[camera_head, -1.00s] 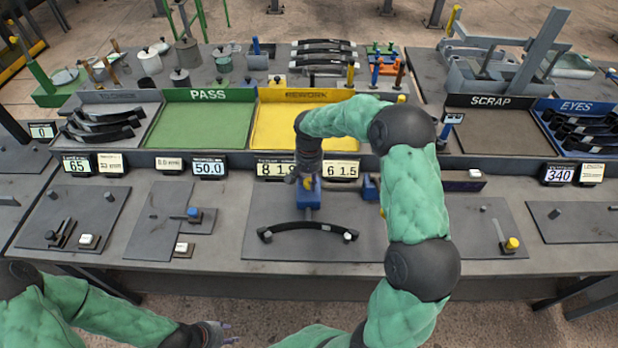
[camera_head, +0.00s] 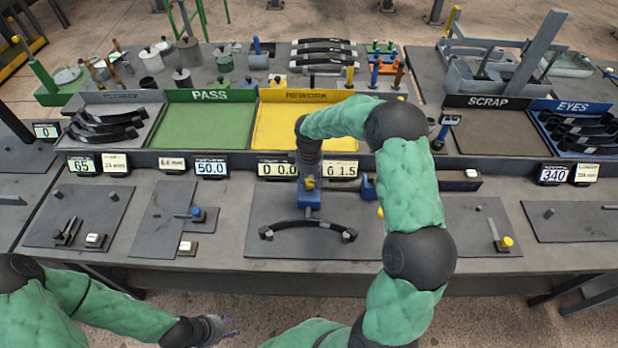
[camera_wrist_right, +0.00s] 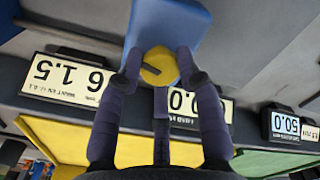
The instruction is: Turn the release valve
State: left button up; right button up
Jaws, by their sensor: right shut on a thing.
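The release valve is a yellow knob (camera_wrist_right: 160,67) on a blue block (camera_wrist_right: 165,22) in the right wrist view. In the head view the blue block (camera_head: 309,199) stands at the back of the middle dark plate, below the displays. In the head view the right gripper (camera_head: 308,178) reaches down to the block from above.
Displays above the plate read "0 0.0" (camera_head: 277,169) and "6 1.5" (camera_head: 343,170), the latter partly hidden by my arm. Behind them are the green PASS tray (camera_head: 208,125) and the yellow REWORK tray (camera_head: 290,130). A SCRAP tray (camera_head: 495,135) stands at the right.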

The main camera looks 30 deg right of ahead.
aim_at(309, 181)
jog(key=shift+n+p, duration=0.4)
jog(key=shift+n, duration=1.1)
jog(key=o, duration=1.1)
jog(key=shift+o, duration=0.2)
notch_tip(309, 181, up, 12)
